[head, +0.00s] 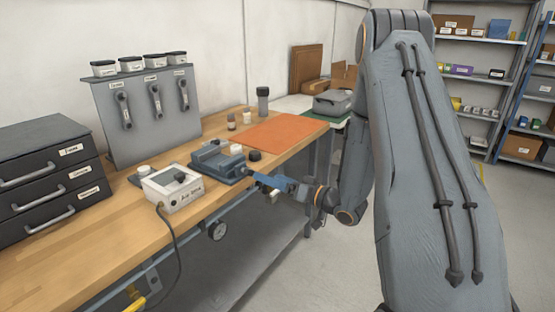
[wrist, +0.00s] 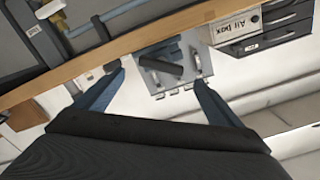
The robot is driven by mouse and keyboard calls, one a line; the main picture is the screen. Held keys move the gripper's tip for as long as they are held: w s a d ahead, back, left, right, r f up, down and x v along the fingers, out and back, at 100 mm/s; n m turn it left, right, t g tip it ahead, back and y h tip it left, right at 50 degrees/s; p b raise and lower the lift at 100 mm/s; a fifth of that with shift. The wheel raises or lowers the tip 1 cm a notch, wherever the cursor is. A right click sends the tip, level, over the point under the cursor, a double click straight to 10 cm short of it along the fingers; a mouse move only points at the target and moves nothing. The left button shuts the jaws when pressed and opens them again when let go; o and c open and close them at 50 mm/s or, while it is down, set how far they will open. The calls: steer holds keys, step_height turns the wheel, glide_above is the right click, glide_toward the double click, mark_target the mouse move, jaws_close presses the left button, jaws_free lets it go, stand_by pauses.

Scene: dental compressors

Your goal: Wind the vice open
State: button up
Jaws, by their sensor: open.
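The blue-grey vice (head: 217,162) sits on the wooden bench near its front edge, beside the white air box (head: 171,188). My gripper (head: 256,179) is at the bench's front edge, just right of the vice, pointing at its front end. The wrist view is upside down; there my gripper (wrist: 158,77) has its two blue fingers spread wide, with nothing held between them. The vice (wrist: 166,50) appears beyond the fingertips, with a dark bar across it. The vice's handle is small and I cannot make out how it lies or whether the fingers touch it.
A tool board (head: 148,115) with hanging spanners and jars on top stands behind the vice. Dark drawers (head: 45,175) stand at left. An orange mat (head: 268,133) and several small bottles lie behind and right. Floor in front of the bench is clear.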

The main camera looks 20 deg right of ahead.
mark_target(249, 172)
steer(key=shift+m, duration=0.7)
steer(key=p+x, duration=0.2)
steer(key=x, duration=0.6)
steer(key=shift+s+f, duration=0.1)
steer(key=shift+f, duration=0.05)
steer(key=c, duration=1.1)
steer(key=shift+o, duration=0.2)
steer(key=shift+n, duration=0.3)
